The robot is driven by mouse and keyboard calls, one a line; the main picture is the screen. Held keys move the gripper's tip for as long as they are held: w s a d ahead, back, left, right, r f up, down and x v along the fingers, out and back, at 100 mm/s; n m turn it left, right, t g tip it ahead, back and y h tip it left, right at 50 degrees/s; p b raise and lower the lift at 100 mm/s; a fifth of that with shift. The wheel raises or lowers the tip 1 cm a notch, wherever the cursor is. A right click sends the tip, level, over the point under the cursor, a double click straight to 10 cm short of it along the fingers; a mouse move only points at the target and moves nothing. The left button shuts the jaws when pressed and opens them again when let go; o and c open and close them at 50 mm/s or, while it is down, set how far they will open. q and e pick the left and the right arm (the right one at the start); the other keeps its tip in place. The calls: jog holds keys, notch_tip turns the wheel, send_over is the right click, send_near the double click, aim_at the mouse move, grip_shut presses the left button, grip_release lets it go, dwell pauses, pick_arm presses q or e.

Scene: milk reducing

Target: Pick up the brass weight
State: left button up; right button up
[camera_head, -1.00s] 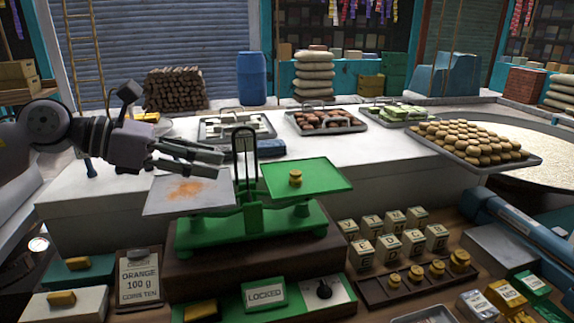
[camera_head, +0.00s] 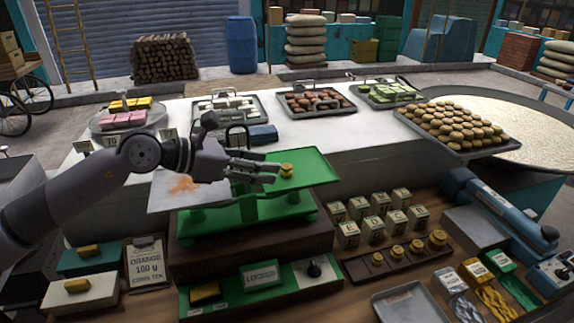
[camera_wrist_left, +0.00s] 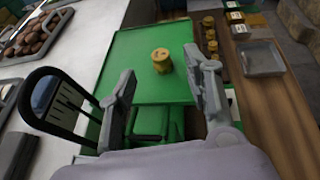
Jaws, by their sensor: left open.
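A small brass weight (camera_head: 287,170) stands upright on the green right pan (camera_head: 318,166) of the balance. In the left wrist view the brass weight (camera_wrist_left: 161,60) sits ahead of and between the fingers on the green pan (camera_wrist_left: 133,45). My left gripper (camera_head: 272,172) reaches in from the left, its fingertips just short of the weight. In the left wrist view the gripper (camera_wrist_left: 165,88) is open and empty. The left pan (camera_head: 170,192) holds an orange powder. My right gripper is not seen.
Several brass weights stand in a dark rack (camera_head: 392,262) at the front right, below pale lettered blocks (camera_head: 372,229). A metal tray (camera_head: 412,303) lies at the front.

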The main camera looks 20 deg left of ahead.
aim_at(285, 166)
pick_arm(q)
jog(key=shift+w+d+p, duration=0.25)
jog(key=shift+d+p, duration=0.05)
jog(key=shift+p, duration=0.1)
jog(key=p+x, duration=0.2)
jog(key=x, duration=0.2)
jog(key=shift+w+d+f, duration=0.15)
jog(key=shift+c, duration=0.5)
jog(key=shift+c, duration=0.7)
grip_shut()
